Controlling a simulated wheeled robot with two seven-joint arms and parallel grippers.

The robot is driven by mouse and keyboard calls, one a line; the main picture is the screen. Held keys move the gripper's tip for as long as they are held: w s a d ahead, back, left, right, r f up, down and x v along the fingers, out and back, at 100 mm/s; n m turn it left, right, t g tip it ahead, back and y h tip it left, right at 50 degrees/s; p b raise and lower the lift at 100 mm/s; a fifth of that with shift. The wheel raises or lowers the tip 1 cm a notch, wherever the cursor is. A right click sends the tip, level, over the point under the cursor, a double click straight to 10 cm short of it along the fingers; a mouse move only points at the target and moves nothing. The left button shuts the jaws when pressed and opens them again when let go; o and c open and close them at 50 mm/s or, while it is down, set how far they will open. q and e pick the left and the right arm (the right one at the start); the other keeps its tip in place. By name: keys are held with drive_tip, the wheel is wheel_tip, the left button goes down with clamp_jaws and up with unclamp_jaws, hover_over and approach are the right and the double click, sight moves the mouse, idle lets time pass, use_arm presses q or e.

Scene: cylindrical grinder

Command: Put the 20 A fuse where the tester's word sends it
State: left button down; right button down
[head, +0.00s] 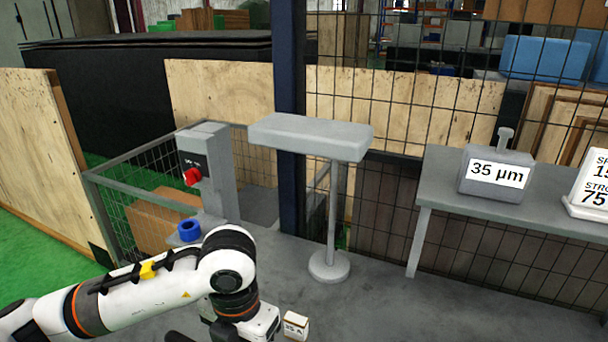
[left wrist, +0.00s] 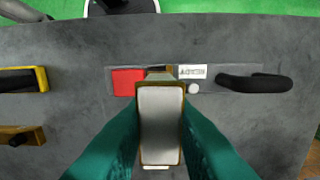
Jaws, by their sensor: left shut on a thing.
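In the left wrist view my left gripper (left wrist: 160,125) has its two green fingers closed on a block with a pale grey face and brownish edges (left wrist: 160,110); no rating shows on it, so I cannot tell whether it is the 20 A fuse. Just beyond it is a grey panel with a red square (left wrist: 128,82), a small white label (left wrist: 192,72) too small to read and a black handle (left wrist: 255,83). My right gripper is not in view.
A grey pedestal (head: 312,137) stands behind my arm. A post with a red button (head: 193,176) and a blue ring (head: 189,230) are left of it. A bench at right holds a "35 µm" gauge (head: 496,174). Yellow-edged (left wrist: 22,79) and brown (left wrist: 22,135) pieces lie left in the wrist view.

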use_arm(q)
drive_tip(key=m, duration=0.2)
drive_tip(key=a+m, duration=0.1)
drive_tip(key=m, duration=0.1)
drive_tip(key=shift+s+f, duration=0.1)
drive_tip(key=shift+f, duration=0.2)
drive_tip(key=s+a+f+m, duration=0.1)
drive_tip(key=a+m, duration=0.2)
drive_tip(key=m, duration=1)
drive_tip(key=s+a+f+m, duration=0.1)
drive_tip(key=a+f+m, duration=0.1)
drive_tip(key=m, duration=1.2)
drive_tip(key=shift+a+m, duration=0.3)
drive_tip(key=shift+a, duration=0.25)
